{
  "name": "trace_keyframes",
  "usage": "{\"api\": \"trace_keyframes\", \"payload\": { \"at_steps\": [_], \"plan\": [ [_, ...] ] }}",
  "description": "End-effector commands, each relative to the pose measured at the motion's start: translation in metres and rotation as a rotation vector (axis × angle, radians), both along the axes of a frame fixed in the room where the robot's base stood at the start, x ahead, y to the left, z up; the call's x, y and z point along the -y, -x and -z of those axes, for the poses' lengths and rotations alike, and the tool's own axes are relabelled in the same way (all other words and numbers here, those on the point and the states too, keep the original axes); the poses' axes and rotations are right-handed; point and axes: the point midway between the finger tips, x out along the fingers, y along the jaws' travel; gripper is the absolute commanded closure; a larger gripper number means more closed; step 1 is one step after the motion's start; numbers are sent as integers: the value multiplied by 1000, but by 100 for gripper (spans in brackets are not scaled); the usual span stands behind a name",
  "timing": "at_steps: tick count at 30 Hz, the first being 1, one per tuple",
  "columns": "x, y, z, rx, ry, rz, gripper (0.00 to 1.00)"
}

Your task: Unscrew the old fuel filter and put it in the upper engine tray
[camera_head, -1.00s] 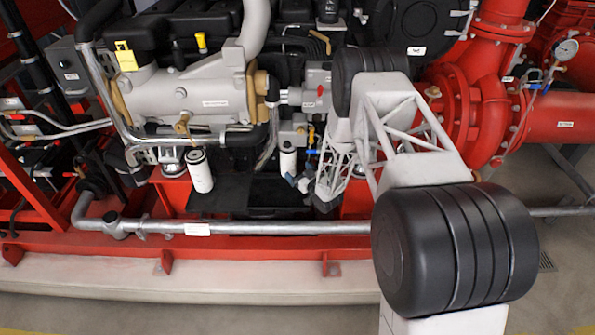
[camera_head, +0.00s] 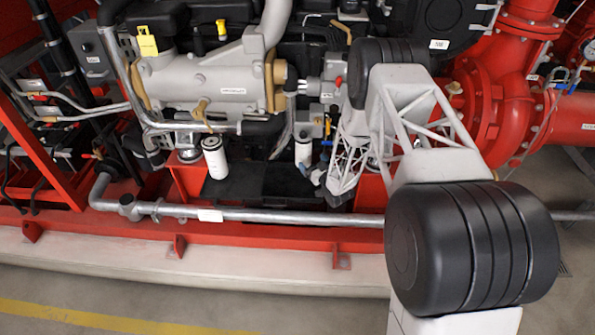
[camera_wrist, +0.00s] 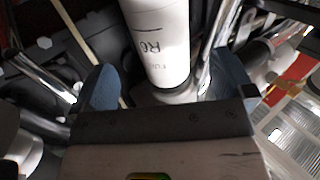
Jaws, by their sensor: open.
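The fuel filter, a white upright cylinder (camera_head: 303,153), hangs under the engine block, left of my forearm in the head view. In the wrist view it (camera_wrist: 158,45) comes down from the top with dark lettering on its side. My gripper (camera_head: 318,177) is just below and right of it in the head view. In the wrist view its two blue fingers (camera_wrist: 165,86) stand apart, one on each side of the filter; I see no clear contact. A black tray (camera_head: 250,190) lies low under the engine; I cannot tell whether it is the upper engine tray.
A second white cylinder (camera_head: 214,158) hangs further left under the engine. A grey pipe (camera_head: 270,215) runs along the front above the red frame (camera_head: 255,238). A red pump (camera_head: 490,110) stands at the right. Metal rods flank the filter in the wrist view.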

Motion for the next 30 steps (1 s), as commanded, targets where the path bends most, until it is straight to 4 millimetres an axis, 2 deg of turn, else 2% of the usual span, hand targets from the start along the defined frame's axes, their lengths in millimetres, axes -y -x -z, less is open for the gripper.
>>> {"api": "trace_keyframes", "payload": {
  "at_steps": [7,14,24,30],
  "plan": [
    [-24,-4,-5,21,-17,164,0],
    [-44,0,-6,32,-24,370,0],
    [-68,26,-2,14,-14,671,0],
    [-75,43,1,-4,-3,802,0]
  ]
}}
